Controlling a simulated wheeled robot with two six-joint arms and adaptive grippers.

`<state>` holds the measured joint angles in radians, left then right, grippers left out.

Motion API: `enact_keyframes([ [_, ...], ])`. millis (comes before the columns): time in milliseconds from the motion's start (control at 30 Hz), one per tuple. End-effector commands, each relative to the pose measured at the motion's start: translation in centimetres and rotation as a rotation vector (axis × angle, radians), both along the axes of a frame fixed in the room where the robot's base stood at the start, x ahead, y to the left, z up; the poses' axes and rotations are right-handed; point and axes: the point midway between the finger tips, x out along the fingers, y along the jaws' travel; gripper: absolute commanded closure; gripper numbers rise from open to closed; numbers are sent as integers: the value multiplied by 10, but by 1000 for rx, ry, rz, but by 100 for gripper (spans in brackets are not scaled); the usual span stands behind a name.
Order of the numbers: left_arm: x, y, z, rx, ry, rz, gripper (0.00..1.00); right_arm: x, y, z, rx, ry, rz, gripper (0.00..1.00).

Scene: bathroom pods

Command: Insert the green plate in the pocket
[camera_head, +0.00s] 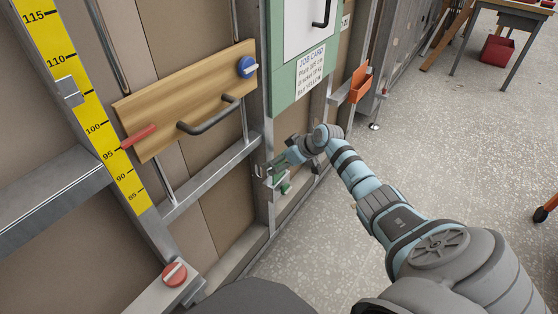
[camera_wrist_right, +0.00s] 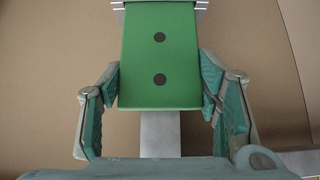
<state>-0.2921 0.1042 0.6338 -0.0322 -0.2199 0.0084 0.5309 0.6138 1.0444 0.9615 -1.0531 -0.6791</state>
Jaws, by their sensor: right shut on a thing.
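The green plate (camera_wrist_right: 160,55), with two dark round spots, stands between the fingers of my right gripper (camera_wrist_right: 161,92) in the right wrist view. The fingers press on its two side edges near its near end. The plate's far end meets a pale metal piece (camera_wrist_right: 202,4) at the top edge of that view, which may be the pocket. How deep the plate sits there is cut off. In the head view my right gripper (camera_head: 281,168) is low at the wall frame, and plate and fingers are hard to tell apart there. My left gripper is not in view.
A wooden board (camera_head: 165,92) with a dark handle (camera_head: 208,115) and a blue knob (camera_head: 247,67) is on the wall. A yellow height scale (camera_head: 92,105), a red knob (camera_head: 174,273), a job card (camera_head: 311,68) and an orange holder (camera_head: 360,82) are around. The floor at right is mostly free.

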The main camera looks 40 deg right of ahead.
Motion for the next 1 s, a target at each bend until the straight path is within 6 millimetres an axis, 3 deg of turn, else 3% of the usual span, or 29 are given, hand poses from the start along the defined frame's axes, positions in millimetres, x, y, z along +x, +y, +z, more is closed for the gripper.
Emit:
enact_keyframes([
  [267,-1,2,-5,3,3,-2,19,1,0,-6,1,-2,0,81],
  [300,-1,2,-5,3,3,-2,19,1,0,-5,0,-2,1,36],
  [400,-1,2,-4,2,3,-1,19,0,0,-5,0,-2,1,20],
  [767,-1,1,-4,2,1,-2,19,-2,-1,-4,-2,1,0,19],
  [1000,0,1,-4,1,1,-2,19,-28,-11,26,-7,-1,0,19],
])
